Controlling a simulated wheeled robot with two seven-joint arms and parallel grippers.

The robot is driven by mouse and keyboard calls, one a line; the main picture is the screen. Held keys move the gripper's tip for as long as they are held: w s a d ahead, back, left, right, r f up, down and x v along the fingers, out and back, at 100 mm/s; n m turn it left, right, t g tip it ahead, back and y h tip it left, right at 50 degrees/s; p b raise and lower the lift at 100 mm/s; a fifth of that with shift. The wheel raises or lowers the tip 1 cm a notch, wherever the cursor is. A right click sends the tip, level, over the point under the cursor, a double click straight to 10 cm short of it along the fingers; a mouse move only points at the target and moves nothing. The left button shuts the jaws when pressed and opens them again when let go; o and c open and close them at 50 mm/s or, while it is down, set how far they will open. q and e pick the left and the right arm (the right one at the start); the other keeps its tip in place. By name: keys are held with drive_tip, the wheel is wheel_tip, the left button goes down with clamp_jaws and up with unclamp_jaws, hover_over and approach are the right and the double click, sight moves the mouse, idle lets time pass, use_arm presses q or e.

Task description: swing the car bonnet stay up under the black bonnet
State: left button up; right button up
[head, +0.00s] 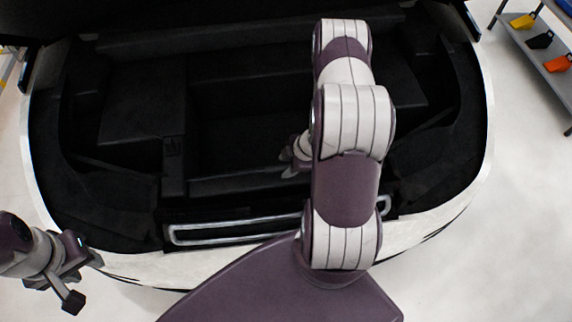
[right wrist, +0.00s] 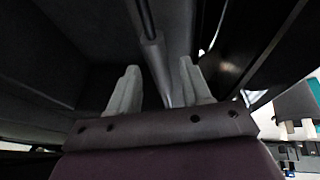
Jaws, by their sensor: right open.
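The black bonnet (head: 190,10) shows as a dark strip along the top of the head view, raised above the open front bay. My right gripper (head: 295,157) is inside the bay, partly hidden behind my right arm. In the right wrist view, its two pale fingers (right wrist: 160,88) are open. A thin dark rod with a thicker grey sleeve (right wrist: 153,55), which looks like the stay, runs between them. Whether either finger touches it, I cannot tell. The stay is not clear in the head view. My left gripper (head: 84,279) is open and empty, outside the car's front left edge.
The white car body (head: 478,180) rims the dark bay. A pale-edged bar (head: 230,232) runs along the bay's front. A shelf (head: 545,70) with coloured bins stands at the far right. The floor to the right is clear.

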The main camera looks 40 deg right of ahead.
drive_tip(key=shift+f, duration=0.3)
drive_tip(key=shift+w+a, duration=0.1)
clamp_jaws()
